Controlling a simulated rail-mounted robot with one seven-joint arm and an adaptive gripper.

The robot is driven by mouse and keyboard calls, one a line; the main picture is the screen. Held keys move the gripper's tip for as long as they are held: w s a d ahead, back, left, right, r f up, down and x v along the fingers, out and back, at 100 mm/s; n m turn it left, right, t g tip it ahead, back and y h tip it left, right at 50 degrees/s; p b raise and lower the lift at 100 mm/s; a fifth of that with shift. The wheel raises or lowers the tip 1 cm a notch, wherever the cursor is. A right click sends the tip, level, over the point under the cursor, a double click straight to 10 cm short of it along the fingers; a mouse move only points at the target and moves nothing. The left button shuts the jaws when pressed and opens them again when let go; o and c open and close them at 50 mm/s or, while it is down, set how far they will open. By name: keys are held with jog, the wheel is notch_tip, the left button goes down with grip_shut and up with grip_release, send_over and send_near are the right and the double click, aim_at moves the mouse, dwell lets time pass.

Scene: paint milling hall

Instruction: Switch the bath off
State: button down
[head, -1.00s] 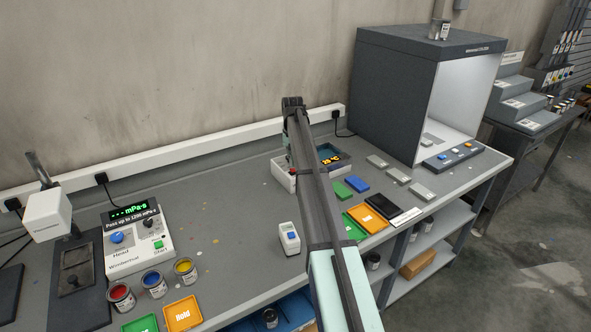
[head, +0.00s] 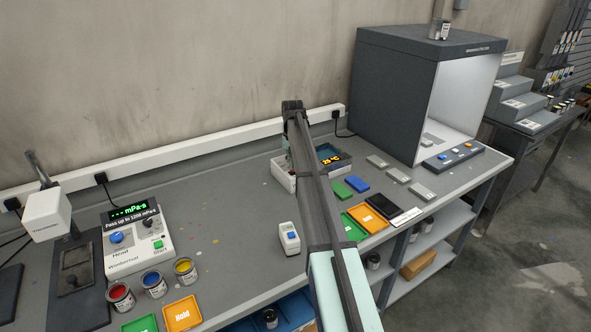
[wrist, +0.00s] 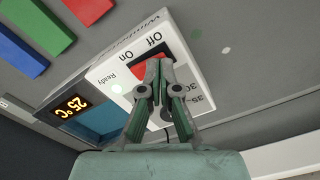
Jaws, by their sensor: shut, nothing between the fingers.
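The bath (head: 334,160) is a white-and-dark box behind my arm in the head view, with an orange display reading about 25 °C. In the wrist view, the bath's white panel (wrist: 108,74) carries the words On, Off and Ready and a scale with 30 and 35. A red switch (wrist: 141,77) sits beside the On and Off labels, partly hidden by my fingers. My gripper (wrist: 158,68) is shut and empty, its fingertips over the switch. I cannot tell whether they touch it. In the head view my arm hides the gripper and the panel.
A small white device with a blue button (head: 289,237) stands in front. A viscometer console (head: 137,240) and paint cans are at left. A dark light booth (head: 395,95) stands at right.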

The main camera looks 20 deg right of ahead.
jog(key=shift+f, duration=0.4)
jog(key=shift+r, duration=0.1)
jog(key=shift+r+p, duration=1.7)
jog(key=shift+r, duration=1.7)
